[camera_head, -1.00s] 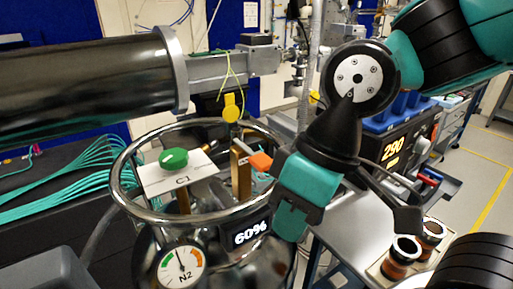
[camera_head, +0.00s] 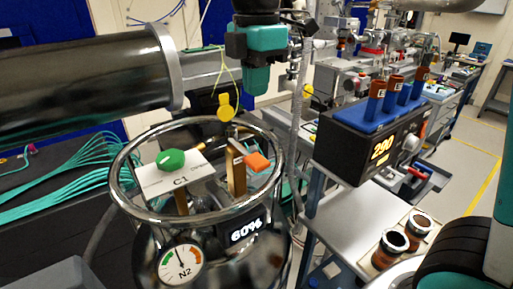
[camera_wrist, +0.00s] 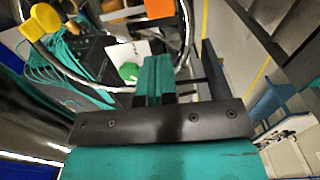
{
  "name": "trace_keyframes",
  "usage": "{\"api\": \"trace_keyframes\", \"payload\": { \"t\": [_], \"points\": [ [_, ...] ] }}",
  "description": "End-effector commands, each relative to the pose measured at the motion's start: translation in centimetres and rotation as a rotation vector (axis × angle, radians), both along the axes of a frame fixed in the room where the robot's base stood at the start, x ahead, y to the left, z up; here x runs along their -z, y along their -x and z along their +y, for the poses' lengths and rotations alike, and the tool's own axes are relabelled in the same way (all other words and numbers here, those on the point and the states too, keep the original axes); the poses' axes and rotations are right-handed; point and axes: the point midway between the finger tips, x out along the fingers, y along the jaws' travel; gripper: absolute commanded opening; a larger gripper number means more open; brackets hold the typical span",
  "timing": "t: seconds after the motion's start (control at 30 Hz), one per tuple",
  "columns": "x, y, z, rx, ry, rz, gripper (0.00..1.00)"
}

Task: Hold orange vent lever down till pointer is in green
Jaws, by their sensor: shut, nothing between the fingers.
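The orange vent lever (camera_head: 257,162) sticks out from a brass post (camera_head: 236,168) inside the ring of a metal dewar (camera_head: 215,214). It also shows at the top of the wrist view (camera_wrist: 160,8). The N2 gauge (camera_head: 181,264) on the dewar's front has its dark pointer near the top, leaning slightly left, between the coloured arcs. My gripper (camera_head: 257,88) points down above and behind the lever, clear of it. In the wrist view its teal fingers (camera_wrist: 154,75) are together, with nothing between them.
A green knob (camera_head: 171,160) stands by the white C1 card (camera_head: 160,183). A yellow tag (camera_head: 227,107) hangs behind the ring (camera_head: 118,170). A display (camera_head: 247,230) reads 60%. A large dark cylinder (camera_head: 85,80) lies left; a heater block (camera_head: 360,140) stands right.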

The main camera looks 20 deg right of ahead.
Motion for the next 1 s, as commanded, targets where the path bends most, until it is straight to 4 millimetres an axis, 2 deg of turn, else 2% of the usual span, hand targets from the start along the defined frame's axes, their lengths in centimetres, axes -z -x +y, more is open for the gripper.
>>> {"api": "trace_keyframes", "payload": {
  "t": [0.27, 0.37, 0.7, 1.0],
  "points": [
    [0.9, 0.0, 0.0, 0.001, 0.0, 0.001, 0.0],
    [2.3, 0.1, 0.0, 0.001, 0.001, 0.004, 0.0],
    [9.5, 0.1, 0.0, 0.001, 0.001, 0.005, 0.0],
    [13.4, 0.1, 0.0, 0.001, 0.0, 0.002, 0.0]
  ]
}}
